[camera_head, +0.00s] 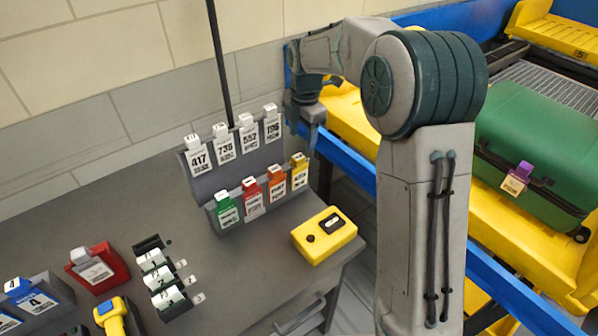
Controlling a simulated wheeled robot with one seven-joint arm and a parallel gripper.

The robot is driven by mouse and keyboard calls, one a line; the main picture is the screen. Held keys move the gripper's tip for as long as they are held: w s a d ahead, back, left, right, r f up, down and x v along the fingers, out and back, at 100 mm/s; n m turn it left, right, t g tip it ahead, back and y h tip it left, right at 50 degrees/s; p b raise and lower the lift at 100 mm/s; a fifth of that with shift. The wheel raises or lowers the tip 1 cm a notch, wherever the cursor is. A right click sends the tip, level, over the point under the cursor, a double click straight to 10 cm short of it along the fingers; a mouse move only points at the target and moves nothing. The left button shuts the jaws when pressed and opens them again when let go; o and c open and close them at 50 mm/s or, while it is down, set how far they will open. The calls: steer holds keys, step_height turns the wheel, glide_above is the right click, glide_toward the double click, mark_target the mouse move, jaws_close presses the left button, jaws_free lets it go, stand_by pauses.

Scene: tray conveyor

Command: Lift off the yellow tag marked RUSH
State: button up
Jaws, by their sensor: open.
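A yellow tag (300,178) with a white top tab stands at the right end of the lower row of a grey two-tier rack (238,217). Its printing is too small to read. A green tag (228,211), a red tag (253,200) and an orange tag (277,188) stand beside it to the left. My gripper (310,128) is open, points down and appears empty. In the picture it is above the yellow tag and apart from it, close to the right end of the upper row. My arm reaches in from the right.
White numbered tags (223,145) fill the upper row. A yellow box with a button (325,236) sits in front of the rack. Right is a blue-edged conveyor with yellow trays and a green suitcase (530,150). Several holders and a yellow handheld device (112,316) are front left.

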mark_target(298, 156)
step_height(298, 156, down, 4)
steer(key=shift+w+a+f, duration=0.1)
steer(key=shift+w+f, duration=0.05)
steer(key=shift+f, duration=0.1)
steer(key=shift+a+f+p, duration=0.25)
steer(key=shift+f+p, duration=0.15)
steer(key=shift+f, duration=0.9)
steer(key=shift+a+f+p, duration=0.25)
steer(key=shift+f+p, duration=0.15)
steer(key=shift+f, duration=0.9)
steer(key=c, duration=1.1)
